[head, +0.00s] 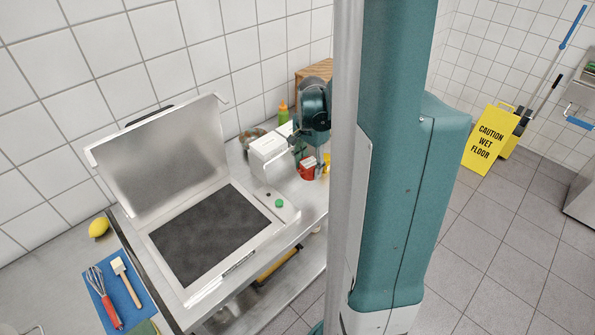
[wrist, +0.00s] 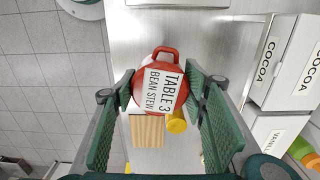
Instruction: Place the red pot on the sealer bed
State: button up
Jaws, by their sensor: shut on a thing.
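The red pot (wrist: 161,57) carries a white label reading "TABLE 3 BEAN STEW". My gripper (wrist: 162,90) is shut on it, with one green finger on each side. In the head view the pot (head: 307,172) shows small beneath my gripper, near the right edge of the steel counter; I cannot tell whether it touches the counter. The sealer stands to its left with its silver lid (head: 160,160) raised. Its dark sealer bed (head: 210,235) is bare.
White cocoa boxes (wrist: 284,62) stand close beside the pot, with a green bottle (head: 283,114) and a metal bowl (head: 251,137) behind. A yellow object (wrist: 177,122) and a wooden block (wrist: 147,130) are near the pot. A lemon (head: 98,227) and whisk (head: 104,298) lie left of the sealer.

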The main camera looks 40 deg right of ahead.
jog(key=w+a+r+n+p, duration=0.1)
jog(key=w+a, duration=0.2)
jog(key=a, duration=0.4)
jog(key=w+a+r, duration=0.1)
jog(key=w+a, duration=0.2)
jog(key=a, duration=0.3)
jog(key=r+n+p, duration=0.1)
send_over(232, 219)
jog(key=shift+r, duration=0.2)
jog(key=shift+f, duration=2.95)
jog(key=shift+f+b, duration=0.55)
jog(key=shift+f, duration=1.55)
jog(key=shift+f, duration=0.15)
